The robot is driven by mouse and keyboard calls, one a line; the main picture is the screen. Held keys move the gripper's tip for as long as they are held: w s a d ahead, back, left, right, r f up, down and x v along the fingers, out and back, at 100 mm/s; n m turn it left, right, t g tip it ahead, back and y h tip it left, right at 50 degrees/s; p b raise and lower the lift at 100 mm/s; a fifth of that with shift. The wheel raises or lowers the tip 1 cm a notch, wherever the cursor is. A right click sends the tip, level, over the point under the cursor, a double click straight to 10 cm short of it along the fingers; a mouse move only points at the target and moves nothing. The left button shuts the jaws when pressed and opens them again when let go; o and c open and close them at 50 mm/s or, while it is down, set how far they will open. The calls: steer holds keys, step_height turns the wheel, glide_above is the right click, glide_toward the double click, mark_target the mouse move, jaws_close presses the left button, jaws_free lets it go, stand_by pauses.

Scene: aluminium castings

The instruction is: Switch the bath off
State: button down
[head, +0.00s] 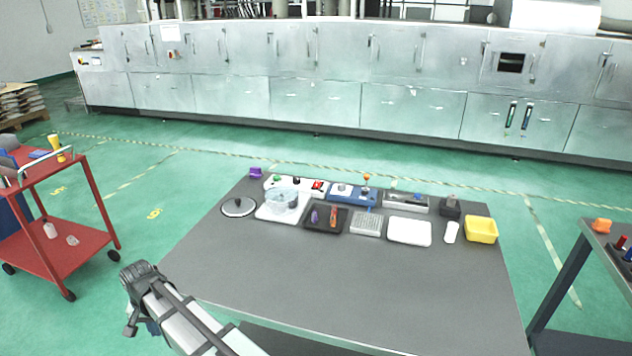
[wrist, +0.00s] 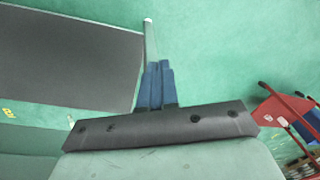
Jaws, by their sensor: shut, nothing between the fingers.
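The bath looks to be the clear round vessel (head: 285,200) on a white base at the back left of the grey table. Just behind it lies a white control panel (head: 302,187) with a green knob (head: 277,179), a black knob (head: 296,180) and a red switch (head: 318,185). The switch positions are too small to read. My gripper (wrist: 157,66) shows blue fingers pressed together, with nothing between them. It hangs off the table's left side, over the green floor, well away from the bath and panel.
Around the bath stand a round lidded dish (head: 238,207), a dark tray (head: 325,229), a blue device (head: 352,194), a white tray (head: 409,242) and a yellow bin (head: 481,229). The table's front half (head: 350,285) is clear. A red cart (head: 75,240) stands at left.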

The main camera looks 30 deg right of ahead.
steer(key=w+a+r+m+t+y, duration=0.15)
steer(key=w+r, duration=0.35)
steer(key=r, duration=0.7)
steer(key=shift+m+g+h, duration=0.25)
steer(key=shift+m+h, duration=0.2)
steer(key=shift+h, duration=0.2)
steer(key=w+d+r, duration=0.1)
steer(key=w+d, duration=0.3)
steer(key=w+d+r, duration=0.2)
steer(key=w+d, duration=0.2)
steer(key=d, duration=0.1)
steer(key=w+d+r, duration=0.1)
steer(key=w+d, duration=0.3)
steer(key=d, duration=0.1)
steer(key=shift+r, duration=0.35)
steer(key=w+d+r, duration=0.2)
steer(key=w+d, duration=0.1)
steer(key=d, duration=0.4)
steer(key=w+d+r, duration=0.1)
steer(key=w+d, duration=0.2)
steer(key=d, duration=0.3)
step_height(320, 180, up, 10)
steer(key=m+g+h, duration=0.1)
steer(key=m+g, duration=0.1)
steer(key=m, duration=0.1)
glide_above(316, 185)
steer(key=shift+d+f, duration=0.1)
steer(key=shift+f, duration=0.1)
step_height(316, 185, down, 14)
steer(key=shift+r, duration=0.1)
